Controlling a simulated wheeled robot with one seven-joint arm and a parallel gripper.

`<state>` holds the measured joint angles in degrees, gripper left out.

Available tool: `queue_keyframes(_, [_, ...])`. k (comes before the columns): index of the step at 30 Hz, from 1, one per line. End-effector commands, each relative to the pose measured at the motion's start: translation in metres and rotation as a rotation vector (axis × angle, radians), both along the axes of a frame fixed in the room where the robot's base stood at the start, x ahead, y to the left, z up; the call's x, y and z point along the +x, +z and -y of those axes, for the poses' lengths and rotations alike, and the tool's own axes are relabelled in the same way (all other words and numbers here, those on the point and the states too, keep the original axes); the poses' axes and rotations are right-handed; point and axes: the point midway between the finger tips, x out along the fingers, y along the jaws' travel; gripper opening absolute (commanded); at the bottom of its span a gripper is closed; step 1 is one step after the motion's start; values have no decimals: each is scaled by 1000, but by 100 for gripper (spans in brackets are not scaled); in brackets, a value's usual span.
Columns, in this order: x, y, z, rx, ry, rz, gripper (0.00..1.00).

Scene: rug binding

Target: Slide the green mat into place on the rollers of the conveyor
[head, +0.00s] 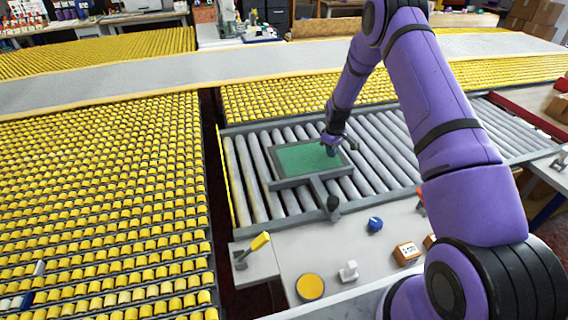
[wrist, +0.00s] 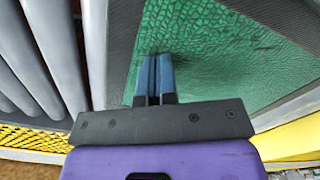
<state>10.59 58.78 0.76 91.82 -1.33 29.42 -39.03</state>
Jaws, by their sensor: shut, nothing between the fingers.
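The green mat (head: 306,158) lies on the grey rollers of the conveyor (head: 252,180), inside a dark grey frame (head: 284,184) with a handle towards the front. My gripper (head: 329,150) is over the mat's right part and hides a little of it. In the wrist view the green mat (wrist: 215,55) fills the middle and right, with a dark grey border on both sides. My gripper's two blue fingers (wrist: 156,58) are shut together with nothing between them. Their tips are at the mat's surface; I cannot tell if they touch it.
Bare rollers lie left and right of the frame. In front, a white table holds a blue knob-like object (head: 375,224), a yellow disc (head: 310,287), a small white object (head: 348,271) and a wooden block (head: 406,253). A yellow lever (head: 260,241) stands at the left corner. Yellow roller beds (head: 100,190) fill the left.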

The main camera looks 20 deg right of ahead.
Motion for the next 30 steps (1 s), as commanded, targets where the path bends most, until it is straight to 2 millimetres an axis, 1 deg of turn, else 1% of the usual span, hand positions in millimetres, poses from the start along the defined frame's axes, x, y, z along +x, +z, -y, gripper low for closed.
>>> queue_keyframes(3, [-1, 0, 8, 0, -1, 0, 0])
queue_keyframes(6, [-2, -1, 12, 0, 0, 0, 0])
queue_keyframes(17, [-2, 1, 13, 0, 0, 1, 0])
queue_keyframes(30, [-2, 29, 13, 0, -1, 1, 0])
